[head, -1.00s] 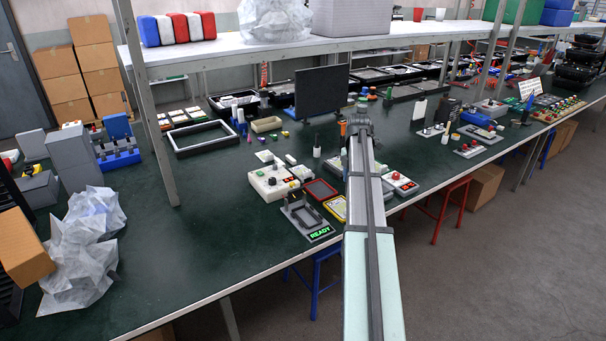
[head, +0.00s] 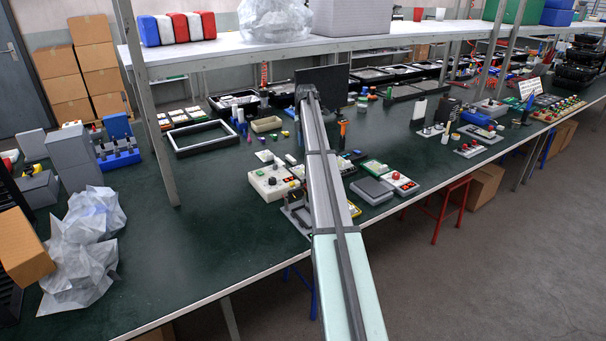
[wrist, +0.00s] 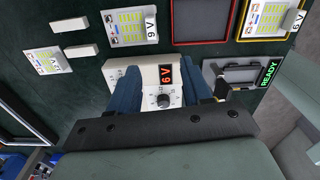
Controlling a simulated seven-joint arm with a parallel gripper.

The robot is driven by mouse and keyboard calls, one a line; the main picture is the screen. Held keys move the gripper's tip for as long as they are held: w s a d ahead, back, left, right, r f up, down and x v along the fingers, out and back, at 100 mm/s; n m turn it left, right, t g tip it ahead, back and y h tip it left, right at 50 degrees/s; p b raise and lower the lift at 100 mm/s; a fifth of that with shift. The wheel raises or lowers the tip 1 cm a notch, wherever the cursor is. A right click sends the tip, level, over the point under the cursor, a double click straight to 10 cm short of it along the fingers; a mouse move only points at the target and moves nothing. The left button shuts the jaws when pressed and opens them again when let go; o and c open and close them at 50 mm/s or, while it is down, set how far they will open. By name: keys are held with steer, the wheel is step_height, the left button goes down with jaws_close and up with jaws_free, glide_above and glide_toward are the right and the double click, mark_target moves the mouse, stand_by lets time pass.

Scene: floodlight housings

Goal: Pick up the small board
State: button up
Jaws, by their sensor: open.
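In the wrist view my gripper (wrist: 161,80) is open and points down, its dark blue fingers on either side of a white unit (wrist: 158,75) with a red "6 V" display and a knob. I cannot tell whether they touch it. Nothing is held. Small flat cards with green and yellow print lie around it, one marked "9 V" (wrist: 130,24) and another (wrist: 47,61) at far left. Two plain white pieces (wrist: 70,24) lie between them. Which of these is the small board is unclear. In the head view the arm hides the gripper.
A fixture (wrist: 215,66) with a green "READY" display stands right of the unit, partly behind a finger. A red-rimmed tray (wrist: 176,41) and a yellow-rimmed tray (wrist: 239,38) lie beyond.

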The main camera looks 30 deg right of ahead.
mark_target(302, 169)
steer(key=shift+m, duration=0.6)
steer(key=f, duration=0.2)
steer(key=w+f, duration=0.1)
steer(key=f, duration=0.2)
steer(key=d+f, duration=0.1)
steer(key=f, duration=0.2)
steer(key=shift+w, duration=0.25)
steer(key=shift+d+f, duration=0.15)
steer(key=shift+f, duration=2.65)
jaws_close()
